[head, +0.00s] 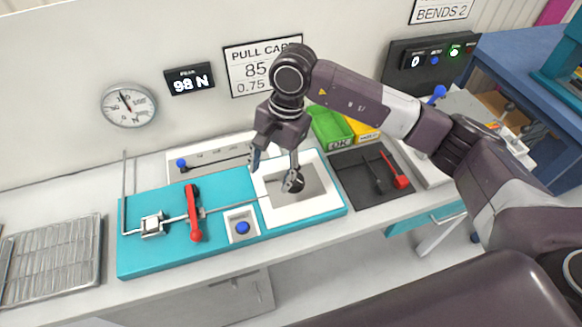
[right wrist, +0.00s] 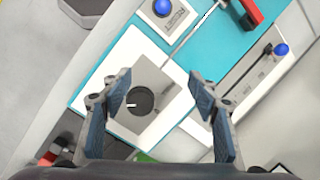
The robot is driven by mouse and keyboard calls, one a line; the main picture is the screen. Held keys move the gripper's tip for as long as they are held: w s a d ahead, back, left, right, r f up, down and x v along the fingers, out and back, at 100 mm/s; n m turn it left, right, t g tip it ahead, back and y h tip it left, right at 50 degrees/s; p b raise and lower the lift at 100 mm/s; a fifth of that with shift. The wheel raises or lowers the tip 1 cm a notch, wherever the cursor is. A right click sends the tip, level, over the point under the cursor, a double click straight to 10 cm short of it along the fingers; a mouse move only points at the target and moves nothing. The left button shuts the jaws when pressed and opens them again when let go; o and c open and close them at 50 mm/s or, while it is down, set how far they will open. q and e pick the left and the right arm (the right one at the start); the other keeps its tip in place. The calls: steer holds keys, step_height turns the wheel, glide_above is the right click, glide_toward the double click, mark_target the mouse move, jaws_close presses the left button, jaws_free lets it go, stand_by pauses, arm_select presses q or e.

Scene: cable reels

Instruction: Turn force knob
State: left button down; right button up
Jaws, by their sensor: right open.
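The force knob (head: 293,181) is a dark round knob on a grey plate with a white frame, at the right end of the teal tester. It also shows in the right wrist view (right wrist: 140,101), with a small white mark on its edge. My right gripper (head: 273,164) is open and empty above the knob. In the right wrist view its two fingers (right wrist: 160,105) stand apart on either side of the knob, not touching it as far as I can see. The peak display (head: 190,79) reads about 98 N. My left gripper is not in view.
The teal tester (head: 270,222) carries a red lever (head: 193,212), a clamp (head: 152,224) and a blue button (head: 242,228). A dark mat (head: 355,188) with black and red tools lies right. Green (head: 329,127) and yellow bins (head: 362,130) stand behind. A wire rack (head: 50,262) lies left.

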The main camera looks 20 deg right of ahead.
steer(key=d, duration=0.2)
steer(key=w+d+h, duration=0.2)
steer(key=d, duration=0.1)
steer(key=shift+w+d+r, duration=0.1)
steer(key=shift+d+r, duration=0.2)
steer(key=shift+r, duration=0.1)
steer(key=shift+d+f, duration=0.15)
steer(key=shift+d, duration=0.15)
step_height(320, 180, down, 7)
steer(key=p, duration=0.2)
steer(key=shift+p, duration=0.4)
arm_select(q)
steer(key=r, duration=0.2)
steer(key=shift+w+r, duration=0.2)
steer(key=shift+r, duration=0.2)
arm_select(e)
steer(key=shift+a+f, duration=0.1)
steer(key=shift+f, duration=0.05)
